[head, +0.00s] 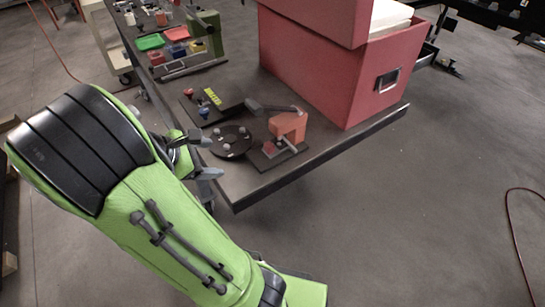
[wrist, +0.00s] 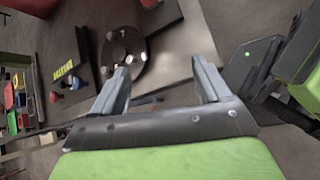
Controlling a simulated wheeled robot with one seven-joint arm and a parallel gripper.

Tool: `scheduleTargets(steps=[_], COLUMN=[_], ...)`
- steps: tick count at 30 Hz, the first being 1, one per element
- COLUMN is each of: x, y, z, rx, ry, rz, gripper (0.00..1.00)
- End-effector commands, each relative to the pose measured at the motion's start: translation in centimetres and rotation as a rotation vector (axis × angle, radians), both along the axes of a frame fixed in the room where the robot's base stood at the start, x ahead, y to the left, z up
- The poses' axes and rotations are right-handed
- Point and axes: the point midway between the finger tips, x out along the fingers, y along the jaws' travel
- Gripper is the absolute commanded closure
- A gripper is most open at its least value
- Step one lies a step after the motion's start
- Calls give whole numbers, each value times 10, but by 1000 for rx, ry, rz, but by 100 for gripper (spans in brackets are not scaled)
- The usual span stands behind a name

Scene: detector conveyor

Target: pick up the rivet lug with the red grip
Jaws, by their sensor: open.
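A small piece with a red grip (head: 189,92) stands at the left edge of the table, by a dark plate with a yellow label (head: 213,97). It looks like the rivet lug, but is too small to be sure. It also shows in the wrist view (wrist: 57,96), left of my gripper. A similar piece with a blue grip (head: 204,111) stands beside it. My gripper (head: 208,157) is open and empty at the table's near left edge, beside a dark round disc (head: 231,141) bearing several pale knobs. In the wrist view, my open fingers (wrist: 160,68) point towards the table edge.
An orange block fixture (head: 287,127) with a small red part on a dark base stands right of the disc. Coloured bins (head: 177,34) and a green stand (head: 208,35) stand farther back left.

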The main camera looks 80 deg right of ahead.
Motion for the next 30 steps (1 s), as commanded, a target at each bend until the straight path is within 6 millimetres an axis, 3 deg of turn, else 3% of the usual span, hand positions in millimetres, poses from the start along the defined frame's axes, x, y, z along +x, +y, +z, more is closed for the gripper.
scheduleTargets(steps=[1, 3, 7, 11, 21, 30], x=[-8, -17, -25, -37, -85, -114], y=[-17, -34, -49, -61, -116, -147], z=[-24, -31, -30, -34, -65, -83], rx=[-31, -61, -78, -77, -76, -76], ry=[146, 328, 514, 540, 534, 532], rz=[22, 55, 84, 84, 85, 84], gripper=[23, 23, 23, 23, 23, 23])
